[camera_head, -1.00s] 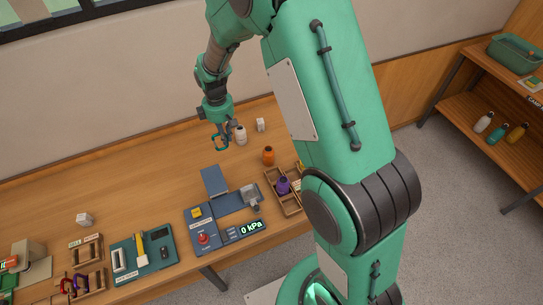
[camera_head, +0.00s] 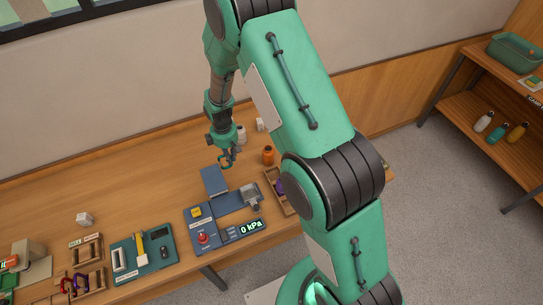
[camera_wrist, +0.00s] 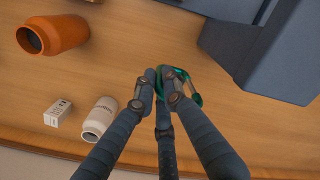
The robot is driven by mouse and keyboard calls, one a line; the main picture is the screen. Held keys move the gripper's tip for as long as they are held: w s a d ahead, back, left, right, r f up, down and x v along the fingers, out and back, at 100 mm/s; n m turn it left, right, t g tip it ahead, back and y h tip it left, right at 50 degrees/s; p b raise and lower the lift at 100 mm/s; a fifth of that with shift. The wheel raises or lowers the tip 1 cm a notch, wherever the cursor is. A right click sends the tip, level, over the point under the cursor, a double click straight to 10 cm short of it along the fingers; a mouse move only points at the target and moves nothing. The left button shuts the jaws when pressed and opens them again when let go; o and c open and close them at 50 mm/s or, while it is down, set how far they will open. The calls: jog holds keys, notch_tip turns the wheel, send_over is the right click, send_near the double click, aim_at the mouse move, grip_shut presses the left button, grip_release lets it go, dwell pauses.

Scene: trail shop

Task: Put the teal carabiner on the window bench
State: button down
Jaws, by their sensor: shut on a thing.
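My gripper (camera_head: 229,156) is above the wooden bench under the window. It is shut on the teal carabiner (camera_wrist: 195,98), a ring-like teal loop that shows between and behind the dark fingers in the wrist view. In the head view the carabiner (camera_head: 222,160) hangs at the fingertips, a little above the bench, just behind the blue-grey device. The fingers hide part of it. The window bench (camera_head: 110,185) is the long wooden top along the wall below the window, if that is the one meant.
The blue-grey device (camera_head: 214,181) with a gauge is in front. A wooden tray (camera_head: 277,203) lies to its right. The bench's left-middle is clear.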

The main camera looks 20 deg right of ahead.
jog(key=w+a+f+p, duration=0.1)
jog(key=w, duration=1.5)
jog(key=shift+a+f, duration=0.2)
jog(key=shift+a, duration=0.2)
jog(key=shift+f, duration=0.1)
jog(key=shift+f+p, duration=0.55)
jog(key=shift+f, duration=1.1)
jog(key=shift+f, duration=0.2)
jog(key=c, duration=1.8)
grip_release()
jog(key=shift+s, duration=0.1)
jog(key=shift+r, duration=0.2)
jog(key=shift+r+b, duration=0.6)
jog(key=shift+r, duration=5.4)
